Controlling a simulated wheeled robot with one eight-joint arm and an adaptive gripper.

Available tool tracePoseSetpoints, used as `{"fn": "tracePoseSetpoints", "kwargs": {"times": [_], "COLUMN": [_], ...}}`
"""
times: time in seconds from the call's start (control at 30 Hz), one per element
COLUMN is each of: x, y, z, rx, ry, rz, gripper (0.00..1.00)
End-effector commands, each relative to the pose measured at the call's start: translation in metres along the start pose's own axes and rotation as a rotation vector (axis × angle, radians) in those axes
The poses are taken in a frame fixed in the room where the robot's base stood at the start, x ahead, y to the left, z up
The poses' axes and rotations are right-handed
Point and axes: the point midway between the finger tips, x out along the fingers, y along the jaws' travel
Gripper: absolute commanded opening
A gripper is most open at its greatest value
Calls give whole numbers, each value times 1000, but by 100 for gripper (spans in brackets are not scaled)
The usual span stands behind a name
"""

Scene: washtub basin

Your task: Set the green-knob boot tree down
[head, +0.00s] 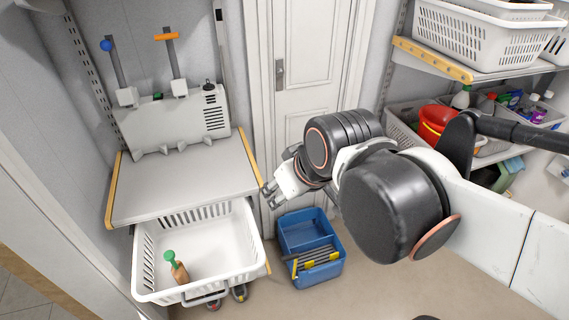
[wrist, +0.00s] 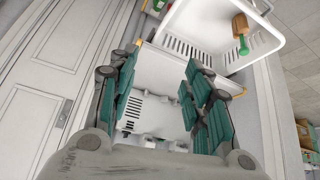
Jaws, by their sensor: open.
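The green-knob boot tree (head: 178,270) has a tan wooden body and a green knob. It stands tilted inside the white basket (head: 205,219), near its front left. It also shows in the wrist view (wrist: 241,30) at the upper right, in the basket (wrist: 178,15). My gripper (head: 270,195) is in the air to the right of the basket and beside the grey shelf edge, apart from the boot tree. In the wrist view my gripper (wrist: 160,62) has its teal-padded fingers spread wide with nothing held between them. The boot tree's lower end is hidden in the head view.
A grey shelf (head: 180,190) above the basket carries a white boxy unit (head: 175,122) with upright rods. A blue crate (head: 303,235) stands on the floor to the basket's right. A white door (head: 308,60) is behind. Shelves with baskets and bottles are at right.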

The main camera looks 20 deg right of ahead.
Motion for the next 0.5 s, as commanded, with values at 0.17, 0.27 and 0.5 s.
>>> {"fn": "tracePoseSetpoints", "kwargs": {"times": [0.17, 0.27, 0.5], "x": [-11, -14, -14], "y": [13, 17, 17], "z": [18, 21, 21], "rx": [121, 150, 159], "ry": [47, 58, 61], "rz": [56, 69, 72], "gripper": [45, 45, 45]}}
